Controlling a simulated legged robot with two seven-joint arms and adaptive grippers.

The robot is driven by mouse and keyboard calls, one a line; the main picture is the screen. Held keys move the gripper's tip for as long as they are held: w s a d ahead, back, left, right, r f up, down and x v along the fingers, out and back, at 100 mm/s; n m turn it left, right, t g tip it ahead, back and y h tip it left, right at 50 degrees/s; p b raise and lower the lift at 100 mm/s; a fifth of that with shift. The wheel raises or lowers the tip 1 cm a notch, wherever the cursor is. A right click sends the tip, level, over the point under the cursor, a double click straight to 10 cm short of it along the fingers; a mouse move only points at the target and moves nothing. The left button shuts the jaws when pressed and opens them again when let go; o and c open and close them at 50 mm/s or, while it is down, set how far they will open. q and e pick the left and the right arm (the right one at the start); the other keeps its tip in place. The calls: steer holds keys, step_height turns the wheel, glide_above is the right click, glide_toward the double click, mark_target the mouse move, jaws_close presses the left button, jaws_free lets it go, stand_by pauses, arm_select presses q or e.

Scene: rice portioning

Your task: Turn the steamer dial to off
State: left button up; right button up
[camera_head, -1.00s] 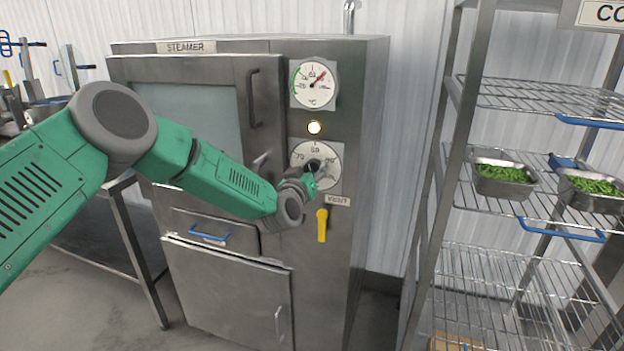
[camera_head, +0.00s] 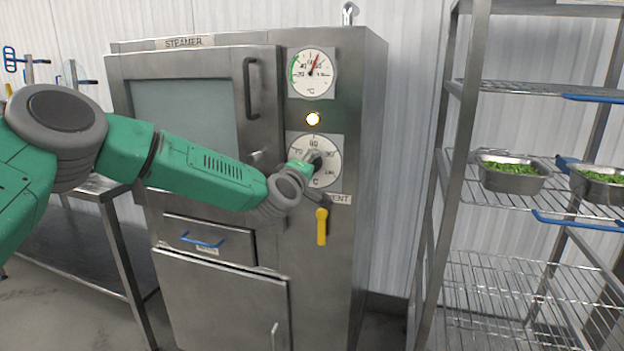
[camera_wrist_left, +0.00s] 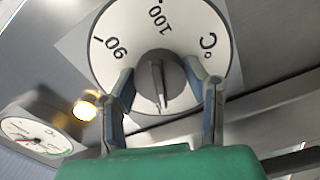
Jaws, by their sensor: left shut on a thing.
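The steamer (camera_head: 230,58) stands upright in the head view. Its round white dial (camera_head: 329,164) is on the right of its front, with temperature marks and a °C sign. My left gripper (camera_head: 310,165) is at the dial and covers part of it. In the left wrist view the dial (camera_wrist_left: 195,22) fills the top, with 90, 100 and °C readable. The fingers of my left gripper (camera_wrist_left: 161,74) are shut on the dark grey dial knob (camera_wrist_left: 160,84), one finger on each side. An off mark cannot be made out. My right gripper is out of view.
A glowing lamp (camera_head: 313,119) and a temperature gauge (camera_head: 322,82) sit above the dial. A yellow vent lever (camera_head: 321,227) hangs just below it. A wire rack (camera_head: 470,100) with pans of green beans (camera_head: 513,180) stands at right. A metal table (camera_head: 75,245) is at left.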

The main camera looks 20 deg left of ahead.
arm_select(q)
steer(key=n+b, duration=0.2)
steer(key=f+n+b, duration=0.1)
steer(key=n+b, duration=0.2)
steer(key=shift+n, duration=0.3)
steer(key=shift+n+b, duration=2.3)
steer(key=shift+b, duration=0.05)
steer(key=o, duration=1.1)
steer(key=shift+o, duration=0.2)
steer(key=shift+a, duration=0.1)
steer(key=shift+r, duration=0.15)
